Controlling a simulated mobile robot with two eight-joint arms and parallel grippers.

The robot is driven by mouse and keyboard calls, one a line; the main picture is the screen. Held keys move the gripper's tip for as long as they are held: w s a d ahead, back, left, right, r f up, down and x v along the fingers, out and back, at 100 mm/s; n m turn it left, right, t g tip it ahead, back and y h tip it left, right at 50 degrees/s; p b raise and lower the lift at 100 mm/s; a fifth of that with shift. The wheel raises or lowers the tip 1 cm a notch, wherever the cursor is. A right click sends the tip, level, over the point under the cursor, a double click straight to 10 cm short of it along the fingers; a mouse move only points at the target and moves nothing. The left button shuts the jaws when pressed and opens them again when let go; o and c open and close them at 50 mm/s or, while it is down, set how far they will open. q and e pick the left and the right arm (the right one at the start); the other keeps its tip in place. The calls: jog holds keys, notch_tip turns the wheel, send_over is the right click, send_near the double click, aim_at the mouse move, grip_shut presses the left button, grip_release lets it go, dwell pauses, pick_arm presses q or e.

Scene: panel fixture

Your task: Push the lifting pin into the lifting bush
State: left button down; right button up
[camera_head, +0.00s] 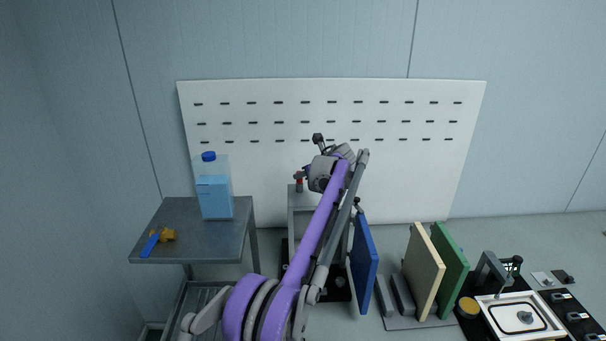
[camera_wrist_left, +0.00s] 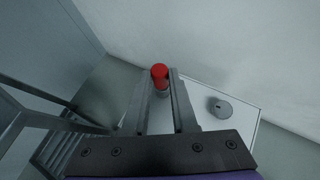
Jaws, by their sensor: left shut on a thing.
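The lifting pin shows as a red-topped pin with a light grey lower part (camera_wrist_left: 160,76) in the left wrist view; its red part (camera_head: 299,184) also shows small in the head view. My left gripper (camera_wrist_left: 161,90) is shut on it, one finger on each side, above or beside a pale stand top (camera_wrist_left: 240,92). The pin's lower end is hidden. A round grey piece (camera_wrist_left: 220,108) with a small dark slot sits on the stand top, right of the fingers; I cannot tell if it is the lifting bush. My right gripper is not in view.
A white slotted panel (camera_head: 270,100) stands behind. A grey table (camera_head: 185,240) at left holds a blue-capped bottle (camera_head: 214,195) and a blue-and-orange tool (camera_head: 157,240). Blue (camera_head: 363,262), cream (camera_head: 424,265) and green (camera_head: 447,262) boards stand at right.

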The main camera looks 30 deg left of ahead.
pick_arm(q)
jog(key=shift+f, duration=0.25)
jog(key=c, duration=0.6)
grip_release()
jog(key=shift+d, duration=0.1)
jog(key=v, duration=1)
jog(key=shift+s+d+r, duration=0.2)
jog(key=shift+r, duration=0.05)
jog(key=s+d+f+n+h, duration=0.3)
jog(key=s+d+f+n, duration=0.2)
jog(key=s, duration=0.8)
jog(key=s+d+f+n+h, duration=0.3)
jog(key=s+d+f+n, duration=0.3)
jog(key=s+f+n, duration=0.4)
jog(key=s+d+f+n+h, duration=0.3)
jog(key=s+d+f+n, duration=0.3)
jog(key=s, duration=1.2)
notch_tip(320, 180, down, 4)
jog(key=shift+r+n+t+h, duration=0.2)
jog(key=shift+n+t+h, duration=0.15)
jog(key=shift+n, duration=0.95)
